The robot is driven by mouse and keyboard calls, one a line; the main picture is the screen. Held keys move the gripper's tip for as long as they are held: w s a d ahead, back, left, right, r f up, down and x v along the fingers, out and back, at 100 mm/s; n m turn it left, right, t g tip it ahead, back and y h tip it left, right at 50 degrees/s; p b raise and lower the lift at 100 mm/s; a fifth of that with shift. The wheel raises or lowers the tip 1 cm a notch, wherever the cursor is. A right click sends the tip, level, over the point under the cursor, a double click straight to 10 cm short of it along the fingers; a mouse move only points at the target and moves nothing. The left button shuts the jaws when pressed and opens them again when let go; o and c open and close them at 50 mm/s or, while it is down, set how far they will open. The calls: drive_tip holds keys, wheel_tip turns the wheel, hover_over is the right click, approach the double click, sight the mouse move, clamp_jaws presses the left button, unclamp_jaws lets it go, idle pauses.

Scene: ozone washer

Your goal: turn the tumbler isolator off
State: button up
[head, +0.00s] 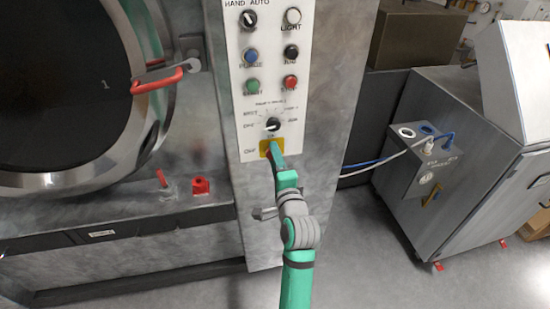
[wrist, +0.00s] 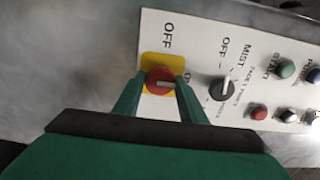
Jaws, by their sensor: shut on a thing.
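The tumbler isolator is a red round knob with a pale bar handle (wrist: 160,82) on a yellow plate (wrist: 152,63), with OFF printed beside it. In the head view its yellow plate (head: 264,148) shows at the bottom of the white control panel, and my arm covers most of the knob. My gripper (wrist: 160,90) has one dark green finger on each side of the red knob and is shut on it. In the wrist view the bar lies across the picture, from finger to finger. In the head view my gripper (head: 274,150) reaches the plate from below.
Above the isolator sits a black selector knob (head: 272,125), with several coloured buttons higher on the panel (head: 249,140). A round door with a red handle (head: 157,80) is at left. A grey cabinet (head: 470,150) with hoses stands at right. Floor between is clear.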

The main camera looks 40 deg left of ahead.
drive_tip(key=shift+n, duration=8.9)
drive_tip(key=o, duration=1)
drive_tip(key=shift+d, duration=0.1)
drive_tip(key=v, duration=1)
drive_tip(key=shift+s+d, duration=0.2)
drive_tip(key=shift+s, duration=0.1)
